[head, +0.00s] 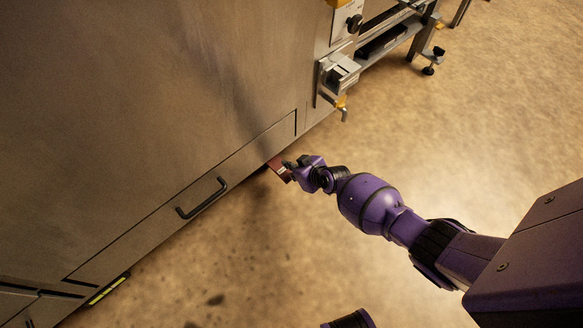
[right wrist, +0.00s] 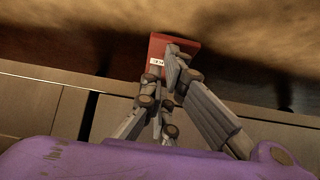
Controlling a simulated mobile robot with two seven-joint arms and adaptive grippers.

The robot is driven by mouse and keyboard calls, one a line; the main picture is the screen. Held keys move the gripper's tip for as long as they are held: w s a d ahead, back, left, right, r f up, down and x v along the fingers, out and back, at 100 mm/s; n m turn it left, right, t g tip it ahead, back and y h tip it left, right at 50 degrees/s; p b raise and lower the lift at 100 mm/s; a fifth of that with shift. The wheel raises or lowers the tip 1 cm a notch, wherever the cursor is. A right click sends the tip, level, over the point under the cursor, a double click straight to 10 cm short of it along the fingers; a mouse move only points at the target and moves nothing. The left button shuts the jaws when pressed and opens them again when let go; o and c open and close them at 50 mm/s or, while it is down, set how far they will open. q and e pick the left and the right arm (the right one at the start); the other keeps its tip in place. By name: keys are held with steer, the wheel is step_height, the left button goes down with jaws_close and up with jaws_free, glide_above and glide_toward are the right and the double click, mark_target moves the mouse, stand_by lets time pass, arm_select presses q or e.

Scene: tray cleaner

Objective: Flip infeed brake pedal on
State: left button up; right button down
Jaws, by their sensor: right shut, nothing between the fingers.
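The brake pedal is a small red plate (head: 279,169) that juts out from under the lower edge of the steel machine in the head view. In the right wrist view the red pedal (right wrist: 160,47) has a small white label with dark lettering. My right gripper (head: 290,166) is at the pedal in the head view and hides part of it. In the right wrist view the fingertips of the right gripper (right wrist: 174,75) are shut and empty, over the pedal's right part. I cannot tell whether they touch it. My left gripper is not in view.
The steel machine (head: 130,110) fills the left, with a black drawer handle (head: 202,198) on its lower panel. A bracket (head: 338,78) and a rail frame (head: 402,38) stand at the upper right. The floor (head: 500,120) to the right is clear.

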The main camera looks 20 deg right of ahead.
steer(key=shift+s+d+f+b, duration=0.1)
steer(key=shift+s+f+b, duration=0.1)
steer(key=shift+f+b, duration=0.35)
steer(key=shift+s+d+f+b, duration=0.1)
steer(key=shift+s+f+b, duration=0.2)
steer(key=shift+f, duration=0.4)
steer(key=shift+f+b, duration=0.65)
steer(key=shift+b, duration=0.1)
steer(key=shift+w+f+b, duration=0.1)
steer(key=shift+f+b, duration=0.45)
steer(key=shift+b, duration=0.05)
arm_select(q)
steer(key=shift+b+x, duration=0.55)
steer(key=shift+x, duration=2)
arm_select(e)
steer(key=shift+w+f, duration=0.1)
steer(key=shift+f, duration=0.35)
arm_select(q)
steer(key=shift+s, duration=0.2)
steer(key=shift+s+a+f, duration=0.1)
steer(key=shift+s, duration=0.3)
arm_select(e)
steer(key=shift+a, duration=0.1)
